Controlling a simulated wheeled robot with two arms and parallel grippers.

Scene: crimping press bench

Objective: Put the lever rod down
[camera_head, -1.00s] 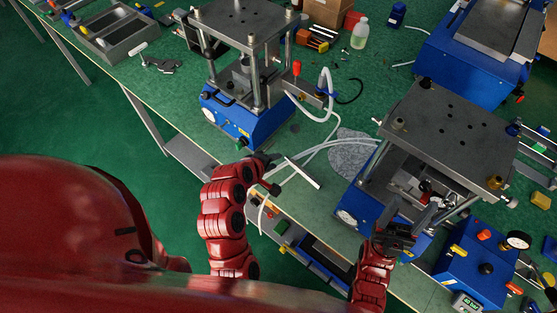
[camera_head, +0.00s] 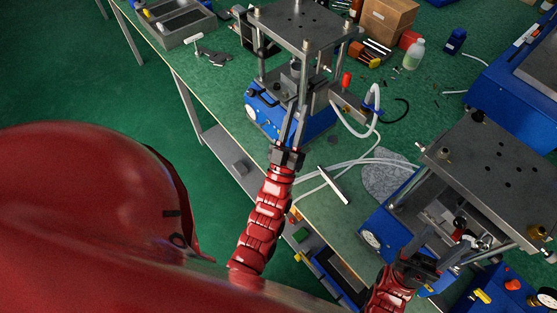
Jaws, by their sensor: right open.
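The lever rod (camera_head: 333,186), a thin pale metal bar, lies on the green bench near its front edge, close to the white hoses. No gripper touches it. My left gripper (camera_head: 291,125) is up and left of the rod, its fingers pointing at the front of the left press (camera_head: 301,25). Its two fingers look apart with nothing between them. My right gripper (camera_head: 436,243) is open at the front of the right press (camera_head: 490,160). Its fingers partly cover the parts inside that press.
A grey round mat (camera_head: 388,178) and white hoses (camera_head: 350,165) lie between the presses. A blue control box (camera_head: 500,290) stands at the lower right. A grey tray (camera_head: 180,22), a metal clamp (camera_head: 211,52) and a bottle (camera_head: 414,54) stand further back.

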